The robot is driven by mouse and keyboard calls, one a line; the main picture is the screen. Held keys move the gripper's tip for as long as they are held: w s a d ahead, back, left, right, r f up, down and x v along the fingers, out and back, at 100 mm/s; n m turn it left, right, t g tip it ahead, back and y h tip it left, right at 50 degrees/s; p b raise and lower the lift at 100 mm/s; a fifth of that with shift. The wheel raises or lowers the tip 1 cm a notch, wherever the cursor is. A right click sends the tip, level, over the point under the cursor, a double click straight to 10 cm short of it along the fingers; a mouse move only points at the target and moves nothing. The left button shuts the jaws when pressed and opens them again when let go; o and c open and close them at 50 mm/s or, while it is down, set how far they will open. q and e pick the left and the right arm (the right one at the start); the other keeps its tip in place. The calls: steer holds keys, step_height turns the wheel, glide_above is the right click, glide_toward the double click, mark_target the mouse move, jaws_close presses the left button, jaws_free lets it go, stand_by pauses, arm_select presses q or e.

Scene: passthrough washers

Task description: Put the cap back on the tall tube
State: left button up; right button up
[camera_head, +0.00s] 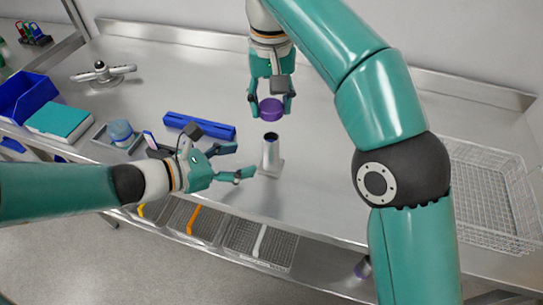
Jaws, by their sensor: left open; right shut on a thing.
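The tall tube (270,152) is a silver cylinder with a dark open top. It stands upright on a small flat base on the steel table. My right gripper (271,108) points down and is shut on a purple cap (271,109). It holds the cap above the tube, with a visible gap between the cap and the tube's top. My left gripper (240,161) is open and empty, just left of the tube, with its fingers pointing toward it. From this view I cannot tell whether a finger touches the tube.
A blue bar (200,125) lies behind my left gripper. A grey tray (103,143) with a blue round container, a teal box (59,121) and a blue bin (27,97) stand at left. A wire basket (487,195) is at right. Mesh baskets (258,241) hang below the front edge.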

mark_target(271, 153)
arm_select(q)
steer(key=x, duration=0.9)
steer(key=shift+d+f, duration=0.15)
steer(key=shift+f, duration=0.05)
jaws_close()
